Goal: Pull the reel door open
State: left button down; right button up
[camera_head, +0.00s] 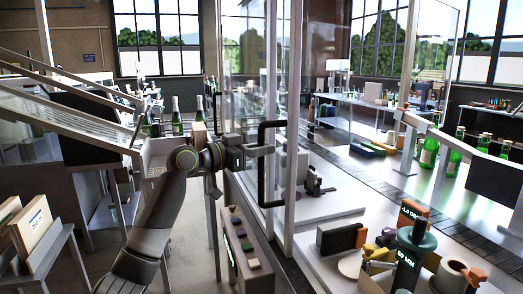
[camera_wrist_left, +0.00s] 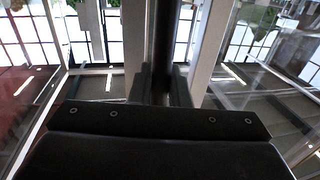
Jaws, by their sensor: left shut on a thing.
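The reel door is a clear glass panel (camera_head: 245,60) in a pale frame, left of centre in the head view. A black D-shaped handle (camera_head: 262,188) stands upright on it. My left gripper (camera_head: 263,150) reaches in from the left and is shut on the handle's upright bar. In the left wrist view the dark bar (camera_wrist_left: 163,40) runs between the two fingers (camera_wrist_left: 160,88). I cannot tell whether the door stands slightly ajar. My right gripper is not in view.
A panel with several coloured buttons (camera_head: 240,237) is below the handle. Inside the glass are a bench with reels (camera_head: 452,272) and a teal-topped post (camera_head: 417,240). Green bottles (camera_head: 428,153) stand at the right.

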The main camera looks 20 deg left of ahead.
pick_arm(q)
jog(key=c, duration=1.4)
grip_release()
jog(key=shift+c, duration=0.2)
jog(key=b+v, duration=0.5)
jog(key=v, duration=1.2)
jog(key=shift+s, duration=0.2)
jog(key=shift+a, duration=0.15)
